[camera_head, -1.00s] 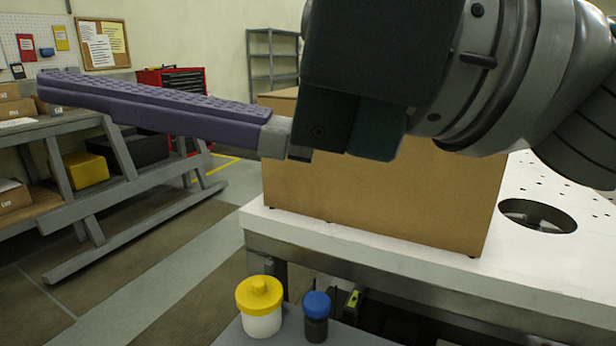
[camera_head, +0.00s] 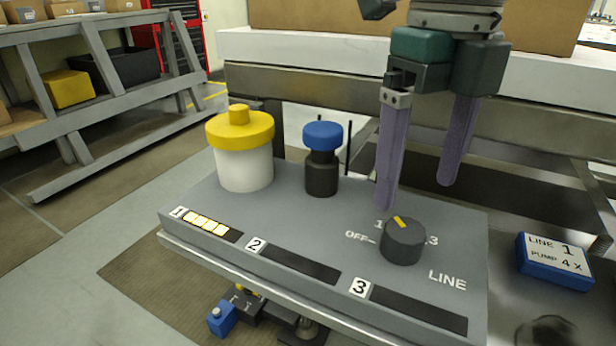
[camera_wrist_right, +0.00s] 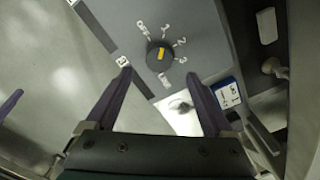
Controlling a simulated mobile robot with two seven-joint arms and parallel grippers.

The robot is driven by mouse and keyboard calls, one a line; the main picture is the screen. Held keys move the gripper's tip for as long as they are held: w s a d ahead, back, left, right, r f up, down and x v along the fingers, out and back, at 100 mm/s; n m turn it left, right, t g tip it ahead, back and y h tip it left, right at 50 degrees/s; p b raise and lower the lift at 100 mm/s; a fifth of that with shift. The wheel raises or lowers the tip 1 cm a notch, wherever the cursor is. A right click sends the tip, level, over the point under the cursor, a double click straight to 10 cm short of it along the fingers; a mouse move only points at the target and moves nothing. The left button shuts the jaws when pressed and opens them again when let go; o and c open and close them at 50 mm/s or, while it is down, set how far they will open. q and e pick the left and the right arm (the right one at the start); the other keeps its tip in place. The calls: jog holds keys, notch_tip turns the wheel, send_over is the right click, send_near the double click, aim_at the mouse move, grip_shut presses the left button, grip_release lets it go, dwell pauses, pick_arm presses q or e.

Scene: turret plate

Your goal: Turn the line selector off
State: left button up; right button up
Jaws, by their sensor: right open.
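The line selector (camera_head: 403,242) is a dark round knob with a yellow mark on the sloping grey panel (camera_head: 300,225). Its labels read OFF, 1, 2 and 3 in the right wrist view, where the knob (camera_wrist_right: 159,56) has its yellow mark towards 1. My right gripper (camera_head: 416,197) is open and empty, with its purple fingers pointing down above and behind the knob. One fingertip is close to the label 1; contact cannot be told. In the right wrist view a purple tip at the left edge looks like part of my left gripper.
A white jar with a yellow lid (camera_head: 243,150) and a dark bottle with a blue cap (camera_head: 322,158) stand on the panel's back. Strip 1 (camera_head: 206,223) is lit yellow; strips 2 and 3 are dark. A blue block (camera_head: 553,262) reading LINE 1, PUMP 4 X lies right.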

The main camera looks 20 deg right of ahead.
aim_at(406, 231)
notch_tip(406, 231, down, 7)
jog(key=shift+f+b, duration=0.1)
jog(key=shift+b, duration=0.6)
jog(key=shift+c, duration=0.2)
jog(key=c, duration=1.3)
